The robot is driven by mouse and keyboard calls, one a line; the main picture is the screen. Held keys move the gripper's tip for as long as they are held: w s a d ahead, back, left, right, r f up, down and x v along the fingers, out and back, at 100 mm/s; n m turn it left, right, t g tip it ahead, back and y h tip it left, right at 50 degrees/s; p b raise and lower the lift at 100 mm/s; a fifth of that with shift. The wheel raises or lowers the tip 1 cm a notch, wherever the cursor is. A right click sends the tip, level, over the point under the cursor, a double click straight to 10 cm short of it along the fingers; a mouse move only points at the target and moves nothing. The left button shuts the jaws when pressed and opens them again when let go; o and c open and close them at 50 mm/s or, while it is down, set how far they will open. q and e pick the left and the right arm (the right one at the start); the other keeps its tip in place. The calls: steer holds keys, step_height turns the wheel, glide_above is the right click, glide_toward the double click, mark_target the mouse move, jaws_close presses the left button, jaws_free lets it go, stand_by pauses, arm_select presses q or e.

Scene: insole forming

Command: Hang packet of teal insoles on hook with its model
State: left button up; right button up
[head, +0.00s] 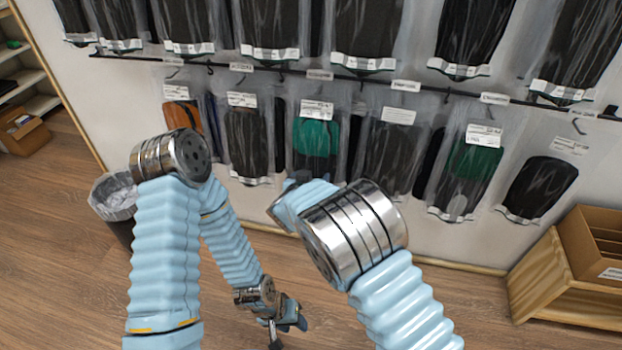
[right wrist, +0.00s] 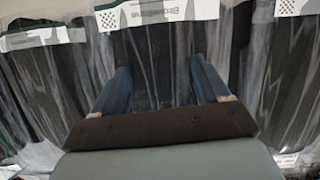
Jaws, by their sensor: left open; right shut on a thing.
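A packet with a teal insole (head: 316,135) and a white label is in the lower row on the wall, its lower part dark and close to my right arm. My right gripper is mostly hidden behind its arm in the head view. In the right wrist view its two blue fingers (right wrist: 160,68) stand either side of a dark, clear-wrapped packet (right wrist: 157,12) with a white strip; no teal shows there. I cannot tell whether this is the teal packet. My left gripper (head: 287,325) is open, low over the floor and away from the packets.
A black hook rail (head: 270,66) with white tags crosses the wall. Dark packets hang above and below it, with a dark green one (head: 475,160) and an orange one (head: 182,115). A bin (head: 112,195) stands left, and a cardboard box (head: 590,245) on a wooden stand right.

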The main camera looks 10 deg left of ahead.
stand_by(0.3)
steer(key=o, duration=1.1)
steer(key=shift+f, duration=0.1)
steer(key=p+v, duration=0.1)
steer(key=v, duration=1.2)
steer(key=shift+s+r, duration=0.2)
steer(key=shift+s, duration=0.15)
steer(key=w+d+f+g, duration=0.1)
steer(key=d+f+g, duration=0.4)
steer(key=d+f, duration=1)
steer(key=s+d+f+g+y, duration=0.1)
steer(key=s+d+f+g, duration=0.1)
steer(key=s, duration=0.4)
steer(key=s+d+f+m+g+y, duration=0.1)
steer(key=s+d+f+g+y, duration=0.1)
steer(key=s+d+f, duration=0.3)
steer(key=s+d+f+m+g+y, duration=0.1)
steer(key=s+d+f+g, duration=0.2)
steer(key=s, duration=0.6)
steer(key=shift+d+f+y, duration=0.35)
steer(key=shift+d+y, duration=0.05)
steer(key=shift+d, duration=0.15)
